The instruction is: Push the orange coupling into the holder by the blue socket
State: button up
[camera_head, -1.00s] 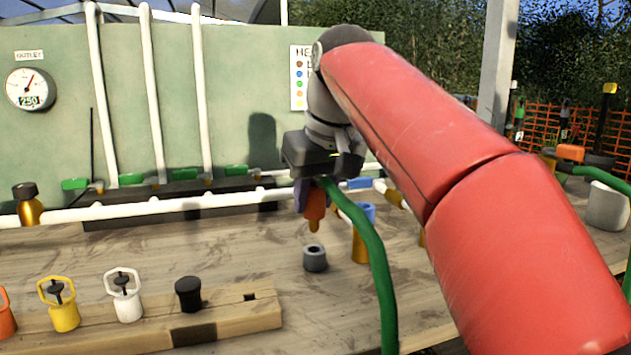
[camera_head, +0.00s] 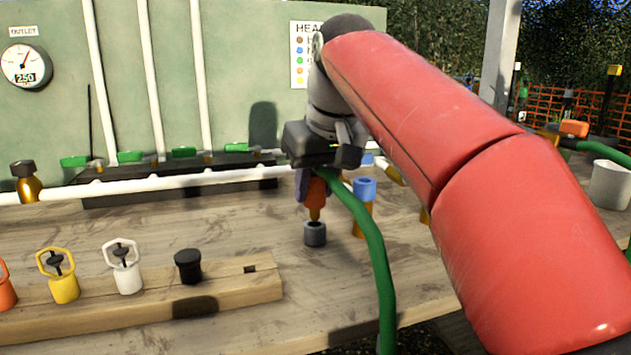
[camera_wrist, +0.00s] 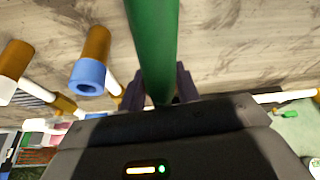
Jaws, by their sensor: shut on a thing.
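The orange coupling (camera_head: 317,191) hangs upright from my gripper (camera_head: 310,182), which is shut on it. A green hose (camera_head: 366,235) runs from it. Its brass-coloured tip is right at the mouth of the small grey holder (camera_head: 315,236); I cannot tell whether it has entered. The blue socket (camera_head: 364,188), on a brass-coloured post, stands just right of the holder. In the wrist view, the hose passes between my fingers (camera_wrist: 165,88) and hides the coupling and holder; the blue socket (camera_wrist: 89,78) shows to the left.
A wooden block (camera_head: 235,290) with yellow, white and black caps lies at front left. A white pipe (camera_head: 130,186) runs along the back by a green panel (camera_head: 235,60). The bench between is clear.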

aim_at(316, 203)
jog(key=shift+f+b, duration=0.95)
jog(key=shift+f, duration=0.85)
dwell(1.5)
jog(key=o, duration=1.1)
jog(key=shift+c, duration=0.2)
jog(key=shift+r, duration=0.15)
